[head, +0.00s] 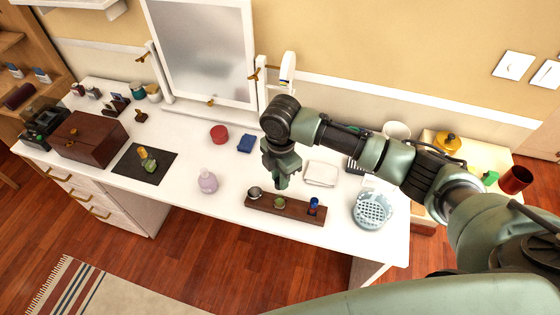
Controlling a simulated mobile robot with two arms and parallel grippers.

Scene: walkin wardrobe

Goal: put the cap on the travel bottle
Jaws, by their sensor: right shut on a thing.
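A small lilac bottle (207,182), which looks like the travel bottle, stands upright on the white dresser top, left of my right gripper. My right gripper (281,184) points down just above a dark wooden rack (297,212). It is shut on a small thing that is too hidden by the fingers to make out. The rack holds a pale round piece (254,192), a small green piece (280,201) under my gripper, and a blue piece (313,204). I cannot tell which piece is the cap. My left gripper is out of view.
A red round box (219,134) and a blue box (245,144) lie behind the bottle. A pale blue basket (373,210) stands right of the rack. A dark mat (145,164) and wooden box (87,139) are at left. A mirror (203,50) stands behind.

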